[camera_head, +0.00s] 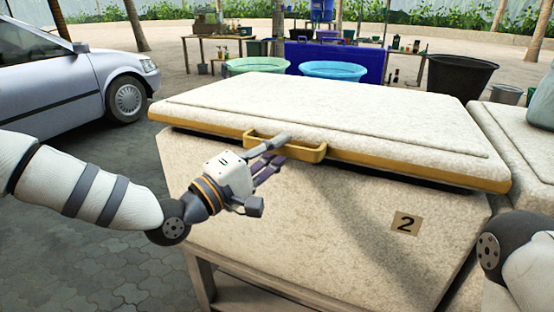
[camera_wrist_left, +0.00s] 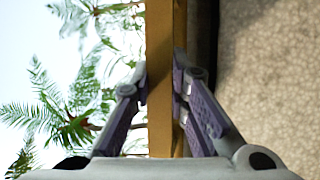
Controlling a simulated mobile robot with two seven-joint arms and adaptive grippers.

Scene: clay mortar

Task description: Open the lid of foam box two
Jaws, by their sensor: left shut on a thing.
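Foam box two (camera_head: 330,215) is a large speckled cream box with a "2" label (camera_head: 406,223) on its front. Its lid (camera_head: 320,115) lies over the top, with a dark gap under its front edge. A yellow handle (camera_head: 308,152) sticks out from the lid's front edge. My left gripper (camera_head: 272,158) is at the left part of this handle, shut on it. In the left wrist view the yellow bar (camera_wrist_left: 160,80) runs between the two fingers (camera_wrist_left: 160,90). Of my right arm, only a part shows at the right edge; its gripper is out of view.
Another foam box (camera_head: 520,150) stands close on the right. A silver car (camera_head: 70,75) is at the left. Behind the lid are turquoise tubs (camera_head: 333,70), a black tub (camera_head: 460,76) and a blue-covered table (camera_head: 375,62). Paved ground (camera_head: 90,260) is clear at lower left.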

